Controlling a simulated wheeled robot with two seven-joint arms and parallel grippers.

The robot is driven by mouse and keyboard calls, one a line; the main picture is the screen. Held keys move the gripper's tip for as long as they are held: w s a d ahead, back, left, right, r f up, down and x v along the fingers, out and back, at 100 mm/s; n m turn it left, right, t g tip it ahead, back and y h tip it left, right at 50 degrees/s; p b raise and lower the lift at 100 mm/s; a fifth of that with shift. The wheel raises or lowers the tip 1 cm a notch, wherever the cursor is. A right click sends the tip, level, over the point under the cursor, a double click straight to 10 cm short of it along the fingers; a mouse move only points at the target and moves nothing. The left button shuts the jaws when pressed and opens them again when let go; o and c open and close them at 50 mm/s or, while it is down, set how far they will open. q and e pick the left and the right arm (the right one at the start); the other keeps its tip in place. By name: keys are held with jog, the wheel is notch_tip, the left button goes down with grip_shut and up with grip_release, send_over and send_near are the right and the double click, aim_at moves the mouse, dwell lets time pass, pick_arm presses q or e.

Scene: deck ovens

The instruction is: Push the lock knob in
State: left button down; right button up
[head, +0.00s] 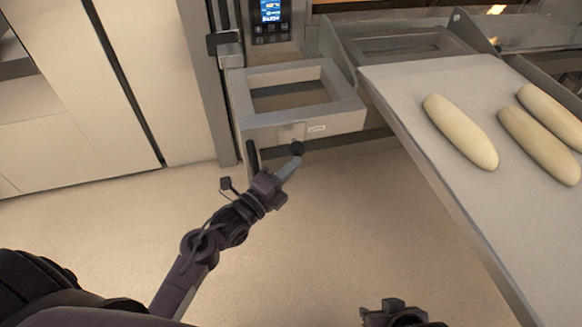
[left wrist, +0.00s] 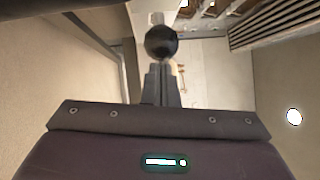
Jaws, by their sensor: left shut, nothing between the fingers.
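The lock knob (head: 297,148) is a small black ball on the front of the grey metal frame below the oven's control panel. It shows in the left wrist view (left wrist: 161,42) as a black ball on a light stem, straight ahead of the fingertips. My left gripper (head: 294,161) is shut and empty, its fingertips at the knob; it also shows in the left wrist view (left wrist: 161,68). I cannot tell for sure whether the tips touch the knob. My right gripper (head: 393,312) is at the bottom edge of the head view, partly cut off, with its fingers unclear.
A pale loader board (head: 430,75) with several long dough loaves (head: 460,130) extends at the right. A black handle (head: 252,160) hangs left of the knob. A control panel (head: 270,20) is above the frame (head: 300,122). The floor below is clear.

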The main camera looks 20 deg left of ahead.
pick_arm(q)
jog(key=shift+w+a+r, duration=0.2)
jog(key=shift+w+a, duration=0.8)
jog(key=shift+w, duration=0.2)
